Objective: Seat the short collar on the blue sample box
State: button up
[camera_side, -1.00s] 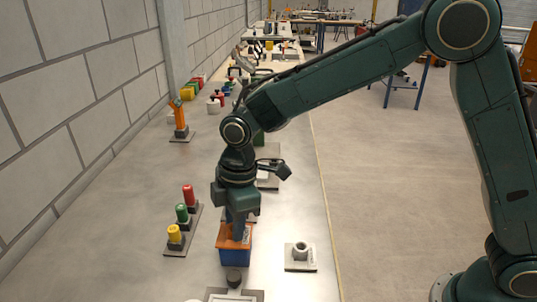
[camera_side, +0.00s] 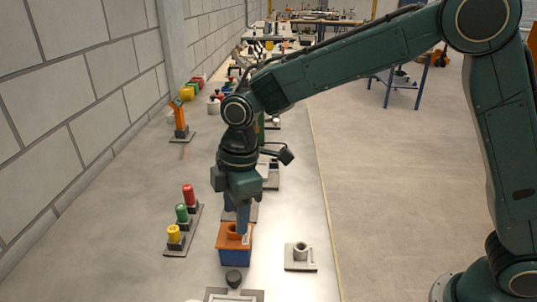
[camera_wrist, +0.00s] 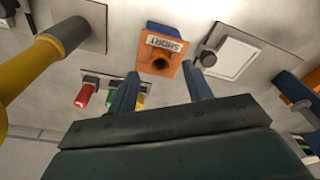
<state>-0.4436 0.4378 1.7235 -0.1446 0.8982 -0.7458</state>
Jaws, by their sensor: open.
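The short collar (camera_side: 222,241) is an orange plate with a raised round ring. It lies on top of the blue sample box (camera_side: 234,257) and looks about level. In the wrist view the fingers of my gripper (camera_wrist: 161,72) stand to either side of the collar, with gaps. Whether a fingertip still overlaps the ring's height is unclear.
A rack with red (camera_side: 189,195), green (camera_side: 182,213) and yellow (camera_side: 174,233) cylinders stands left of the box. A grey ring on a plate (camera_side: 300,255) stands to the right. A dark knob (camera_side: 234,276) and pale panel are in front. An orange stand (camera_side: 180,120) is farther back.

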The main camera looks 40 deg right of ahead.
notch_tip(320, 180, up, 11)
jog(key=d, duration=0.1)
jog(key=shift+s+f, duration=0.15)
jog(key=shift+f, duration=0.05)
jog(key=shift+d, duration=0.15)
dwell(0.4)
jog(key=s+d+r+m+t, duration=0.1)
jog(key=s+d+r+m, duration=0.25)
jog(key=s+d, duration=0.2)
jog(key=s+d+r+m+t, duration=0.1)
jog(key=s+d+r+m, duration=0.1)
jog(key=s+d+m, duration=0.35)
jog(key=s+d+f+m+t+h, duration=0.1)
jog(key=s+d+f+m+t, duration=0.2)
jog(key=s+d+m, duration=0.3)
jog(key=s+d+f, duration=0.1)
jog(key=s+d, duration=0.3)
jog(key=s, duration=0.2)
jog(key=shift+s+d+f, duration=0.2)
jog(key=shift+s+f, duration=0.05)
jog(key=shift+f, duration=0.15)
